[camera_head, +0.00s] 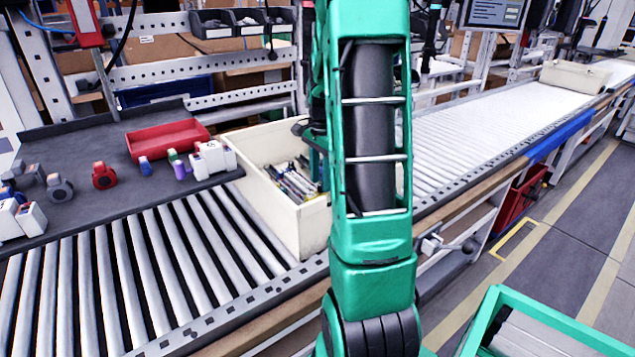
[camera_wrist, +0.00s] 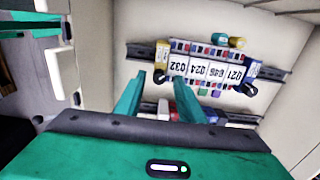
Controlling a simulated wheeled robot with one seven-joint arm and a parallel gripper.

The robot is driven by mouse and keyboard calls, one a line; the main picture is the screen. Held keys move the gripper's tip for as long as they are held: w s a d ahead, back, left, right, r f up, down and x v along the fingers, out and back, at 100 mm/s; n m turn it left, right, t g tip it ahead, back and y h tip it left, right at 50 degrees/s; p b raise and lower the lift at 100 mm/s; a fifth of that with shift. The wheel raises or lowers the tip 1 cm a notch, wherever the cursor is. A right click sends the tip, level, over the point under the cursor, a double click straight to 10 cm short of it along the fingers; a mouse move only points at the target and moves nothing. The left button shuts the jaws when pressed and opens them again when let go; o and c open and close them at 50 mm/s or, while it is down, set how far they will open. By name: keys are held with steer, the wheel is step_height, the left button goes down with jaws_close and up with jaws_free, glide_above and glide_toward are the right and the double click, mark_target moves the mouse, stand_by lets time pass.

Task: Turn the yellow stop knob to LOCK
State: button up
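In the wrist view a yellow stop (camera_wrist: 162,53) sits at the left end of a row of white numbered blocks (camera_wrist: 205,70) on a dark rail. A dark knob-like part shows just below the yellow; its setting and any LOCK mark are too small to read. I cannot tell whether a finger touches the stop. In the head view my green arm hides the gripper and stop.
The rail lies inside a cream crate (camera_head: 312,228) on the roller conveyor (camera_head: 130,275). A blue stop (camera_wrist: 254,68) ends the row at right. A second rail with parts lies partly behind my fingers. Left of the crate, a dark board holds a red tray (camera_head: 167,140) and several small parts.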

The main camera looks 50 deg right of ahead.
steer(key=shift+f, duration=0.6)
jaws_close()
